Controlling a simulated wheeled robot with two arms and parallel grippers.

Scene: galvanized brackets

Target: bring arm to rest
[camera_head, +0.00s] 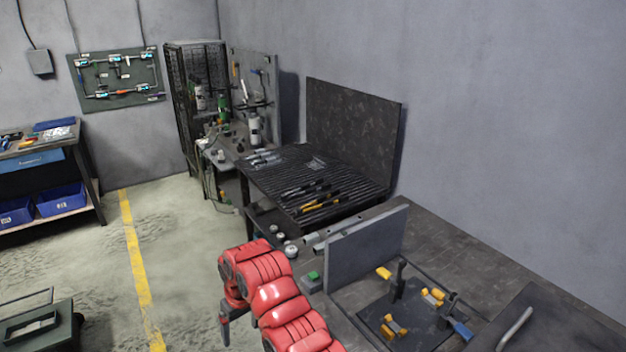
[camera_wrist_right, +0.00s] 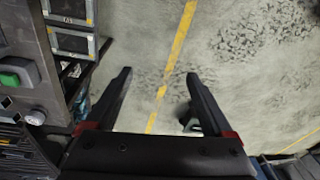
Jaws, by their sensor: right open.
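My right arm is red and comes in from the bottom of the head view, beside the front edge of the bench. Its gripper (camera_head: 225,322) hangs down over the floor, left of the bench. In the right wrist view the two dark fingers (camera_wrist_right: 158,95) are apart, with only floor and a yellow line between them. The right gripper is open and empty. It touches nothing that I can see. My left gripper does not show in either view.
The workbench (camera_head: 455,240) holds an upright grey plate (camera_head: 366,247), a green button (camera_head: 313,276) and yellow clamps (camera_head: 432,297). A slatted table (camera_head: 345,185) with tools stands behind. A dark green case (camera_head: 40,325) is at lower left. The floor (camera_head: 185,240) between is clear.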

